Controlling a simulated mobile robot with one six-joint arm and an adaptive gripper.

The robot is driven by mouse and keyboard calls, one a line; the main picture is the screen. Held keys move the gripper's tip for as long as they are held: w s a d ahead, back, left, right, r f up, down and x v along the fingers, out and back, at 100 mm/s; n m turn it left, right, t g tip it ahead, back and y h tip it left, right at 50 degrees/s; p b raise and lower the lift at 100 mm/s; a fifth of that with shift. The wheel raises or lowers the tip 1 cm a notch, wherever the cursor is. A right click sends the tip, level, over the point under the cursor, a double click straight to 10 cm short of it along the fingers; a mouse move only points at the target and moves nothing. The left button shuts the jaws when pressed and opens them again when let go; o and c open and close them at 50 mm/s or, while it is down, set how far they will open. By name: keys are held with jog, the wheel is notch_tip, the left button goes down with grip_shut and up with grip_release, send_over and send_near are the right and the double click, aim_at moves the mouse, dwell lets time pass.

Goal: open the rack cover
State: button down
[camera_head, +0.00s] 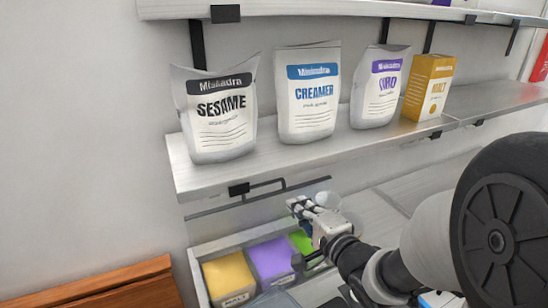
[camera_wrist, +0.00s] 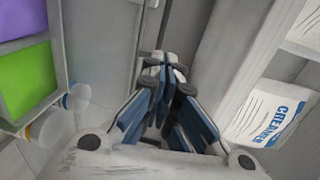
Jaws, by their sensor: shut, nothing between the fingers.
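The rack (camera_head: 196,272) is a pale tray below the shelf, holding a yellow block, a purple block and a green block side by side. I cannot clearly make out its cover. A thin dark bar with a handle-like bend (camera_head: 282,184) runs under the shelf's front edge, above the rack; I cannot tell whether it belongs to the cover. My gripper (camera_head: 300,207) is shut and empty, just below and in front of this bar, above the rack's right part. In the wrist view its blue-padded fingers (camera_wrist: 167,65) are together, near thin long bars (camera_wrist: 139,45).
The shelf (camera_head: 290,160) above carries a sesame bag (camera_head: 215,110), a creamer bag (camera_head: 308,92), another bag (camera_head: 379,88) and a yellow malt box (camera_head: 428,88). Pale cups (camera_wrist: 45,127) stand beside the rack. A brown wooden edge (camera_head: 100,285) lies at lower left.

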aim_at(275, 192)
jog(key=b+x, duration=0.1)
jog(key=x, duration=1)
jog(key=w+p, duration=0.1)
jog(key=p, duration=0.1)
jog(key=w+a+g+p, duration=0.1)
jog(key=shift+w+a+r+p, duration=0.1)
jog(key=shift+w+r+p, duration=0.2)
jog(key=shift+p, duration=0.1)
jog(key=shift+w+a+f, duration=0.15)
jog(key=shift+w, duration=0.3)
jog(key=shift+s, duration=0.15)
